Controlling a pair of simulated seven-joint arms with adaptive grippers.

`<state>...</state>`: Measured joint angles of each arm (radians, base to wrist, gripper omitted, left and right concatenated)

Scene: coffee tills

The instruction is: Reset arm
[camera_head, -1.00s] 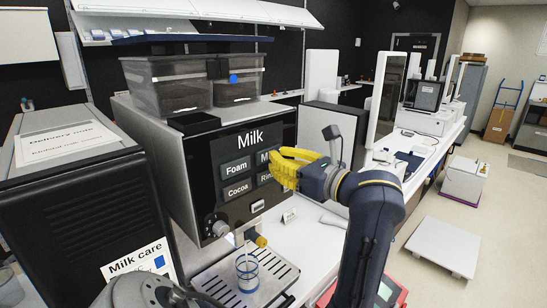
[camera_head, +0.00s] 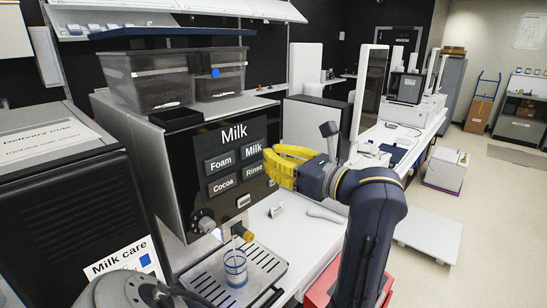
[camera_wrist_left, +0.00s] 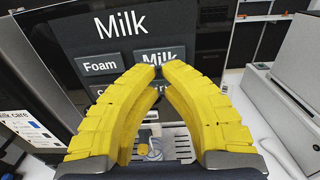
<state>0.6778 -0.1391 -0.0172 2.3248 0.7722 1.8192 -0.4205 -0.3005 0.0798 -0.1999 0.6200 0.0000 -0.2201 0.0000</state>
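My left gripper (camera_head: 268,167), with yellow fingers, is in front of the right side of the milk machine's panel (camera_head: 224,141). Its fingertips look close together, and nothing shows between them. In the left wrist view the tips (camera_wrist_left: 159,71) meet over the lower edge of the Milk button (camera_wrist_left: 155,55); I cannot tell whether they touch it. In the head view the Milk button (camera_head: 253,151) shows just left of the fingers, and they partly hide the Rinse button (camera_head: 253,171). My right gripper is not in view.
A glass cup (camera_head: 235,268) stands on the slotted drip tray (camera_head: 207,284) below the machine's spout. Two dark bins (camera_head: 148,80) sit on top of the machine. A small white card (camera_head: 276,211) stands on the white counter right of it. A dark cabinet (camera_head: 55,200) is at the left.

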